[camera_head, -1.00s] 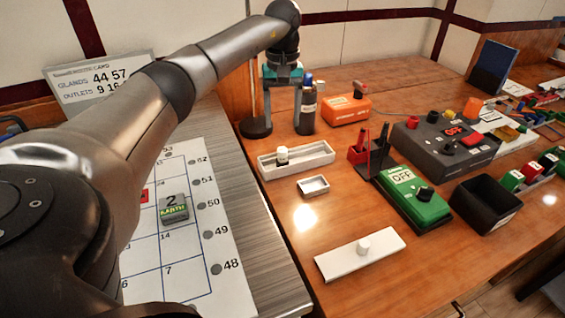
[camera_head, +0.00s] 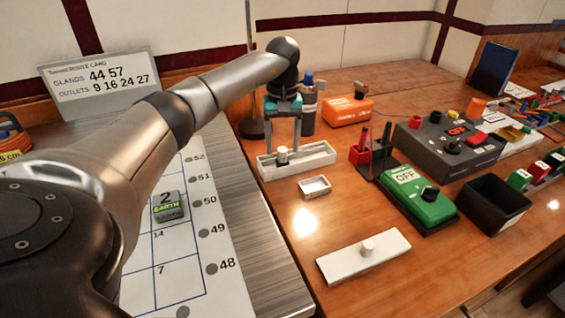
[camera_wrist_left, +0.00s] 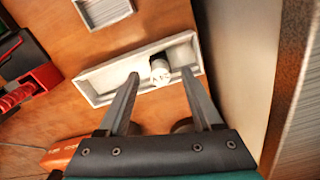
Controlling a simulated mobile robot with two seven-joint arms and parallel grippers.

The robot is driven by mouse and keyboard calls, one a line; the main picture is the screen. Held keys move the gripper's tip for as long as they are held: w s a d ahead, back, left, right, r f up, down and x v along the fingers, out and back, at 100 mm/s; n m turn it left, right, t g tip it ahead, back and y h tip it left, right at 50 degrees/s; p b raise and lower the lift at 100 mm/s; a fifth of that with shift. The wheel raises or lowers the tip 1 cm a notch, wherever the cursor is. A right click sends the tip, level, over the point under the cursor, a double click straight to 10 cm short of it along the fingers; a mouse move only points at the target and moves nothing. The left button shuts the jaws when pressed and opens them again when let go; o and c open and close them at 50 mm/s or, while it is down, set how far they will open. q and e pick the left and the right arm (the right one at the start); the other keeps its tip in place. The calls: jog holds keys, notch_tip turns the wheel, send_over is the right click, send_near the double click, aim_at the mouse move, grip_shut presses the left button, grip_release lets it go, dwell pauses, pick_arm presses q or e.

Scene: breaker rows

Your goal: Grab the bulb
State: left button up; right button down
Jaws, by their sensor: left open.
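A small white, capped piece (camera_head: 282,154), which looks like the bulb, stands in a long white tray (camera_head: 322,161) on the wooden bench. In the left wrist view its pale, marked end (camera_wrist_left: 160,71) shows inside the tray (camera_wrist_left: 100,93), towards the tray's right end. My left gripper (camera_head: 283,143) points down over the tray. In the left wrist view its open fingers (camera_wrist_left: 160,74) lie on either side of the piece, with gaps visible. I cannot tell how far the fingertips are above the tray floor. My right gripper is not in view.
A small white dish (camera_head: 314,187) lies in front of the tray. A dark bottle (camera_head: 308,108) and orange box (camera_head: 347,110) stand behind. A red holder (camera_head: 361,158) and green switch box (camera_head: 418,196) are to the right. Bare wood lies around the dish.

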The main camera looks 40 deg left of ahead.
aim_at(283, 159)
pick_arm(q)
jog(key=shift+f+b, duration=0.35)
jog(key=shift+f, duration=0.85)
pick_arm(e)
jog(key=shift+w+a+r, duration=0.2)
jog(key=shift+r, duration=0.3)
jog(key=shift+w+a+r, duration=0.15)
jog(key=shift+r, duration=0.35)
pick_arm(q)
grip_shut()
